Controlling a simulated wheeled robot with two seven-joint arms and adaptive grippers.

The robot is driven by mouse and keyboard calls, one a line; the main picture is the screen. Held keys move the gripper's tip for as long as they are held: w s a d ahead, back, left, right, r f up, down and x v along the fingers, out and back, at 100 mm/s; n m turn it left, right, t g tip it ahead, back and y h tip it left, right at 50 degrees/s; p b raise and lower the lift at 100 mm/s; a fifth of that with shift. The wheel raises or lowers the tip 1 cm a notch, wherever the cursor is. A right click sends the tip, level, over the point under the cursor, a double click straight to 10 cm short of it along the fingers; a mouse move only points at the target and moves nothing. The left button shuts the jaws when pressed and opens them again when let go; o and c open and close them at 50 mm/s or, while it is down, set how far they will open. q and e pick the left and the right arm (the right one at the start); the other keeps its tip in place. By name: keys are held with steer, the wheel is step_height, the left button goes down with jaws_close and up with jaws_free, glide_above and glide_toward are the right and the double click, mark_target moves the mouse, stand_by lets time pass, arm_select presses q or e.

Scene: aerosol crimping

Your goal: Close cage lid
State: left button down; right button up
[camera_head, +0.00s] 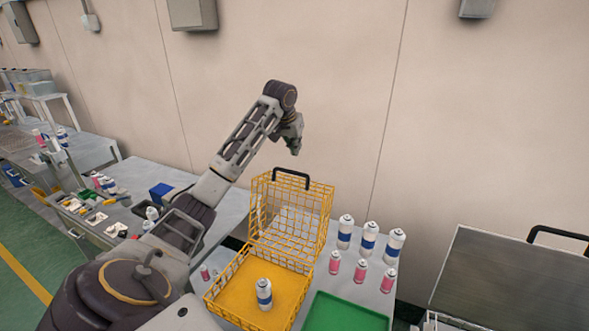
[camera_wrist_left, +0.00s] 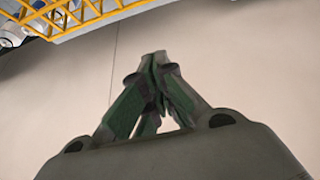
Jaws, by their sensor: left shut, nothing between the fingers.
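The yellow wire cage (camera_head: 231,310) stands on the table with its lid (camera_head: 322,213) raised upright at the back. A black handle (camera_head: 292,173) sits on the lid's top edge. A white and blue can (camera_head: 264,294) stands inside the cage. My left gripper (camera_head: 295,150) is shut and empty, in the air above the lid and apart from it. In the left wrist view its fingertips (camera_wrist_left: 159,55) meet, and part of the yellow wire mesh (camera_wrist_left: 75,15) shows at the top left. My right gripper is not in view.
Several white and blue cans (camera_head: 369,238) and pink cans (camera_head: 361,270) stand right of the cage. A green tray (camera_head: 345,314) lies in front of them. A grey box with a black handle (camera_head: 512,280) stands at the right. The wall is behind.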

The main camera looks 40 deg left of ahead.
arm_select(q)
steer(key=shift+s+f, duration=0.25)
steer(key=shift+s, duration=0.25)
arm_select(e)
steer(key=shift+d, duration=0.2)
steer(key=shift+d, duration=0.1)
arm_select(q)
steer(key=shift+f, duration=0.15)
